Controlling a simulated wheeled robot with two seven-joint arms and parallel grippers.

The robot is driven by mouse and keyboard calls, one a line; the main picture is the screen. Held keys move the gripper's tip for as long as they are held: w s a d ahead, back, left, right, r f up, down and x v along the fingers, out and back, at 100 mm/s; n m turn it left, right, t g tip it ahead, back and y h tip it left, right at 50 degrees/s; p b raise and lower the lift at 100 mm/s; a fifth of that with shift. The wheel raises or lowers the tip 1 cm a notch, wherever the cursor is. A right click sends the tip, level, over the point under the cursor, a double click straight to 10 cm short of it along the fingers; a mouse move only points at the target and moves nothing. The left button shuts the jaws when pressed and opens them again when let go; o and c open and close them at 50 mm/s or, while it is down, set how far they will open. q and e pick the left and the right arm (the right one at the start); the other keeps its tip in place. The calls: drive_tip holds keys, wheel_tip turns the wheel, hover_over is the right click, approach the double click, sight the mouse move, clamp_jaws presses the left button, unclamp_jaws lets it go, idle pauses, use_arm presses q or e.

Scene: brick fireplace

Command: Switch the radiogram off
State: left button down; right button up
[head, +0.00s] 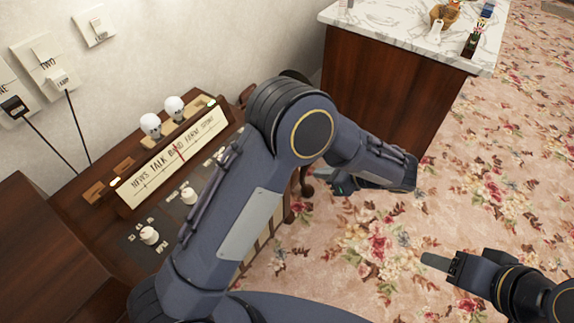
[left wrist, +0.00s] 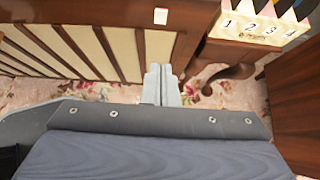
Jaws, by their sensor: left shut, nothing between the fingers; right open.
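The radiogram (head: 125,215) is a dark wooden cabinet against the wall at the left of the head view. It has a cream tuning dial (head: 172,160) with a red pointer, and white knobs such as one at the front left (head: 149,235) and one in the middle (head: 188,195). My left arm hides part of its top and front. The left wrist view shows its slatted front (left wrist: 95,45) and a small white piece (left wrist: 160,16) on its wood. My left gripper (head: 338,184) is shut and empty, low in front of the radiogram; its fingers (left wrist: 161,84) point towards the slats. My right gripper (head: 436,261) is open and empty over the carpet.
Two white bulbs (head: 162,117) stand on the radiogram's back. Wall sockets (head: 45,70) hold plugs with dark cords. A marble-topped cabinet (head: 395,95) stands beyond. A numbered box (left wrist: 262,27) shows near my left fingers. The flowered carpet (head: 375,225) is clear at the right.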

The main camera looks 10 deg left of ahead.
use_arm(q)
drive_tip(key=a+r+x, duration=0.1)
drive_tip(key=r+x, duration=0.1)
drive_tip(key=x, duration=1.1)
drive_tip(key=shift+w+a+r+b, duration=0.2)
drive_tip(key=shift+w+a+b, duration=0.05)
drive_tip(key=shift+a+b, duration=0.1)
drive_tip(key=shift+w+a+r, duration=0.1)
drive_tip(key=shift+a, duration=0.15)
drive_tip(key=shift+r, duration=0.1)
drive_tip(key=shift+r+p, duration=0.6)
drive_tip(key=shift+r, duration=0.1)
